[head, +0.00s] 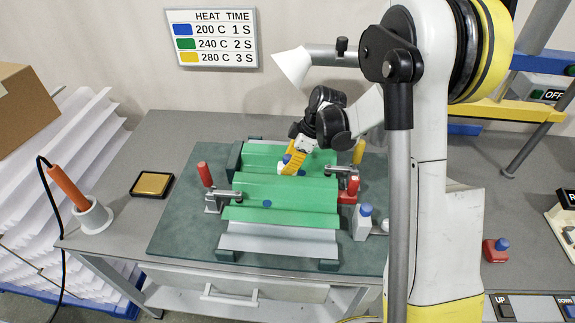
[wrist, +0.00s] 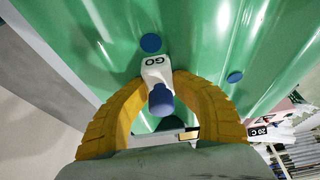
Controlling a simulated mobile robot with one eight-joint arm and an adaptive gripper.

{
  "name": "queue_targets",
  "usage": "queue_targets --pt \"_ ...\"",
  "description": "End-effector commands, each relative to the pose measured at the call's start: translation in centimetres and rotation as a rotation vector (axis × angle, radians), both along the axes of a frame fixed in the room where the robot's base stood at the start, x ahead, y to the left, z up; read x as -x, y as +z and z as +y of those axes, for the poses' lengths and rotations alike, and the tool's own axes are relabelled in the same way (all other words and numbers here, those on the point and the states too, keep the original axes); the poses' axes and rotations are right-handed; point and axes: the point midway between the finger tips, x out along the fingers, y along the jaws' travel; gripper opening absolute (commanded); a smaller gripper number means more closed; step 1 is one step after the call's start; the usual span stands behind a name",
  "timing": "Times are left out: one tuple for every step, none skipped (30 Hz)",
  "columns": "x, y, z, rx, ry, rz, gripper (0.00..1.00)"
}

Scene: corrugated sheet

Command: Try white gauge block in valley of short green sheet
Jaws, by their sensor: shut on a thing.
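A green corrugated sheet (head: 285,192) lies over grey sheet on a dark green mat (head: 180,225); I cannot tell where one green sheet ends and another begins. My gripper (head: 292,162) is over the far half of the green sheet. In the wrist view, its yellow fingers (wrist: 162,82) are shut on a white gauge block (wrist: 156,68) marked GO, with a blue knob (wrist: 161,101). The block's far end is close to the green surface; I cannot tell whether it touches the valley. Blue dots (wrist: 151,43) mark the sheet. A second white block (head: 362,226) with a blue knob stands right of the sheets.
Clamps with red handles stand at the left (head: 206,174) and right (head: 352,186) sheet edges. A yellow handle (head: 359,151) rises behind the right clamp. An orange iron (head: 68,187) stands in a white holder at left, near a yellow pad (head: 152,184). The mat's left front is clear.

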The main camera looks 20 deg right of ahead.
Motion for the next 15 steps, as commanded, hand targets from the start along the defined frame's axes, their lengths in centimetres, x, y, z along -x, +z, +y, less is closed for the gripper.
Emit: queue_targets --pt "0.3 -0.4 -0.1 0.007 0.002 0.008 0.39" --pt "0.3 -0.4 -0.1 0.007 0.002 0.008 0.48" --pt "0.3 -0.4 -0.1 0.007 0.002 0.008 0.52" --pt "0.3 -0.4 -0.1 0.007 0.002 0.008 0.52" --pt "0.3 -0.4 -0.1 0.007 0.002 0.008 0.52" --pt "0.3 -0.4 -0.1 0.007 0.002 0.008 0.52" --pt "0.3 -0.4 -0.1 0.007 0.002 0.008 0.52" --pt "0.3 -0.4 -0.1 0.007 0.002 0.008 0.52" --pt "0.3 -0.4 -0.2 0.007 0.002 0.008 0.52" --pt "0.4 -0.3 -0.2 0.007 0.002 0.008 0.52" --pt "0.4 -0.1 -0.3 0.007 0.002 0.008 0.52" --pt "0.4 0.2 -0.4 0.007 0.002 0.008 0.52" --pt "0.5 0.5 -0.5 0.006 0.001 0.008 0.52" --pt "0.5 1.0 -0.7 0.007 0.001 0.007 0.52" --pt "0.7 1.7 -0.9 0.006 -0.001 0.006 0.52"
